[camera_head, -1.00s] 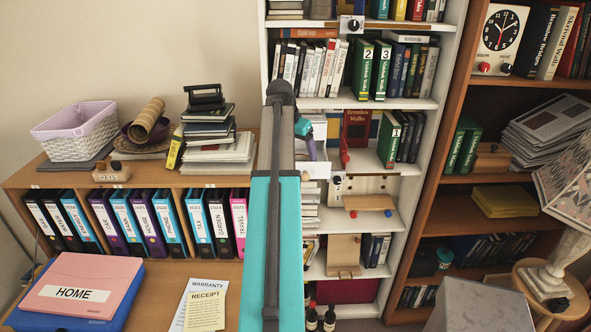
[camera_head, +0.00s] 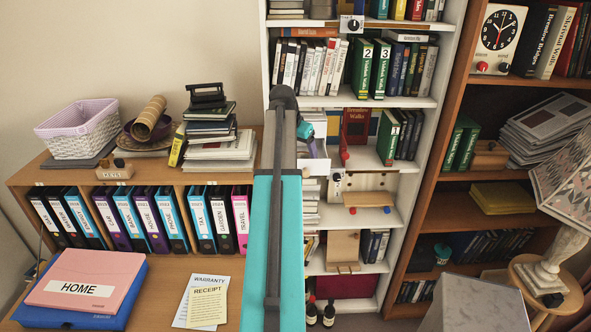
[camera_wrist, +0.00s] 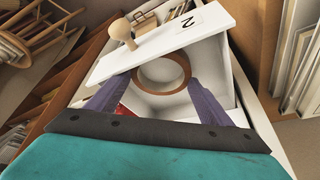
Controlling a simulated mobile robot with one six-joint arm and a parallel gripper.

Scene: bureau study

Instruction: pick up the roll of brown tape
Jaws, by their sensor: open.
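The roll of brown tape (camera_wrist: 186,72) shows in the wrist view as a brown ring inside an open white drawer (camera_wrist: 208,36). The drawer front bears a "2" label and a round wooden knob (camera_wrist: 122,31). My gripper (camera_wrist: 160,79) is open and empty, its two purple fingers reaching over the drawer toward the near side of the roll, one to each side. I cannot tell how far above the roll they are. In the head view the drawer (camera_head: 316,164) sticks out of the white bookcase, partly behind my arm; the roll is hidden there.
The drawer's walls and front stand close around the roll. The white bookcase (camera_head: 447,60) holds several books beside the drawer. Something red (camera_wrist: 122,111) lies by the left finger. A low cabinet with binders (camera_head: 128,219) stands left, and a lamp (camera_head: 560,200) right.

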